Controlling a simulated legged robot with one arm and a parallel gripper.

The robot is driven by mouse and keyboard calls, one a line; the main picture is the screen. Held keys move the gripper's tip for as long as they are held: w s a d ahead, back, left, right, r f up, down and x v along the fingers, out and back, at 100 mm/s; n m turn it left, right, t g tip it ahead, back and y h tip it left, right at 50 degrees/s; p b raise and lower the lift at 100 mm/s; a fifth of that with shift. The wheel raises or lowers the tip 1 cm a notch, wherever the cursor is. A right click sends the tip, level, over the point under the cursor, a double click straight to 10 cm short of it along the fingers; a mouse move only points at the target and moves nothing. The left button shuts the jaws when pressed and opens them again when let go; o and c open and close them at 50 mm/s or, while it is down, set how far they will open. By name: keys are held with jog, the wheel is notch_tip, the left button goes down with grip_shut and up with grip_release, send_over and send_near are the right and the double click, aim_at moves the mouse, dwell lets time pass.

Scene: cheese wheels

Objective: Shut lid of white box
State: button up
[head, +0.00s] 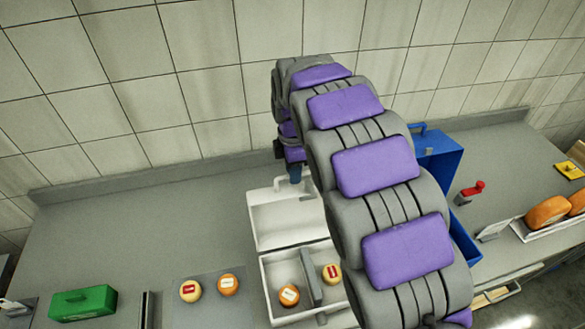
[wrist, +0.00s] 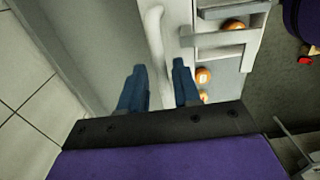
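The white box (head: 268,279) stands on the counter in the middle of the head view, with its lid (head: 275,222) raised open at the back. Inside the box are two small cheese wheels (head: 289,295) (head: 331,273) with a grey divider between them. My gripper (head: 295,174) is at the top edge of the lid, partly hidden by my arm. In the wrist view my gripper's blue fingers (wrist: 160,82) are apart, and a white handle-like bar (wrist: 155,30) lies between and ahead of them. I cannot tell whether they touch it.
Two cheese wheels (head: 190,290) (head: 228,284) lie on a grey mat left of the box. A green box (head: 82,302) is farther left. A blue box (head: 435,160) stands right, partly behind my arm. A tiled wall (head: 150,90) rises behind. The left counter is mostly clear.

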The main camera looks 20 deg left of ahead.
grip_shut()
